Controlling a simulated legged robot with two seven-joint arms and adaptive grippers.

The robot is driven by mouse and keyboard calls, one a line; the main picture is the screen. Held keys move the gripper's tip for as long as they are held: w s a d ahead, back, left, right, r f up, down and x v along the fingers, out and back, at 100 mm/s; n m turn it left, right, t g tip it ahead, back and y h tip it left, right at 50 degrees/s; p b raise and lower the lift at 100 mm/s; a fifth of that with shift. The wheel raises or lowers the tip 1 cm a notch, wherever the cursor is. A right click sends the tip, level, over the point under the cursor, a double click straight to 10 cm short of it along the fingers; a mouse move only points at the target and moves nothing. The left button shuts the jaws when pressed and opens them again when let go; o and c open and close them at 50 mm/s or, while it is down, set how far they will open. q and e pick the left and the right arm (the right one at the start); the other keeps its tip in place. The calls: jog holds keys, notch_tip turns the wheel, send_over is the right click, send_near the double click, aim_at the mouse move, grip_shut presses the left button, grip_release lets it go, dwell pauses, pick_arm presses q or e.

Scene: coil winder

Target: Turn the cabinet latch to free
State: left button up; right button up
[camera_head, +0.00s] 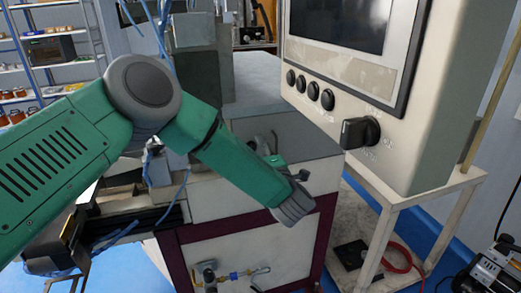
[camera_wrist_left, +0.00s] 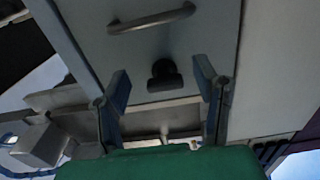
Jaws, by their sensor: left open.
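The cabinet latch (camera_wrist_left: 165,76) is a small black knob on the grey cabinet door (camera_wrist_left: 225,30), seen in the left wrist view. A curved metal handle (camera_wrist_left: 152,18) lies above it in that picture. My left gripper (camera_wrist_left: 162,82) is open, with one finger on each side of the latch in the picture. Gaps show between the fingers and the knob, and I see no grip on it. In the head view my green left arm crosses the front of the machine, and its wrist (camera_head: 292,205) hides part of the machine front. My right gripper is out of view.
A control panel (camera_head: 345,70) with several black buttons and a rotary switch (camera_head: 360,132) overhangs at the right. A valve with brass fittings (camera_head: 235,275) sits low on the machine front. Shelves (camera_head: 45,50) stand back left. A red hose (camera_head: 400,258) lies below the panel.

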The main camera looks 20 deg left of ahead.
pick_arm(q)
jog(key=a, duration=0.2)
jog(key=w+a, duration=0.1)
jog(key=shift+a+f, duration=0.1)
jog(key=shift+f, duration=0.15)
jog(key=shift+a, duration=0.3)
jog(key=shift+s+d+r, duration=0.1)
jog(key=shift+d, duration=0.45)
jog(key=c, duration=1.2)
jog(key=shift+d, duration=0.35)
jog(key=shift+c, duration=0.2)
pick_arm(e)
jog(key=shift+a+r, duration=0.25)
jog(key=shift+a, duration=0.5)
pick_arm(q)
jog(key=shift+a, duration=0.25)
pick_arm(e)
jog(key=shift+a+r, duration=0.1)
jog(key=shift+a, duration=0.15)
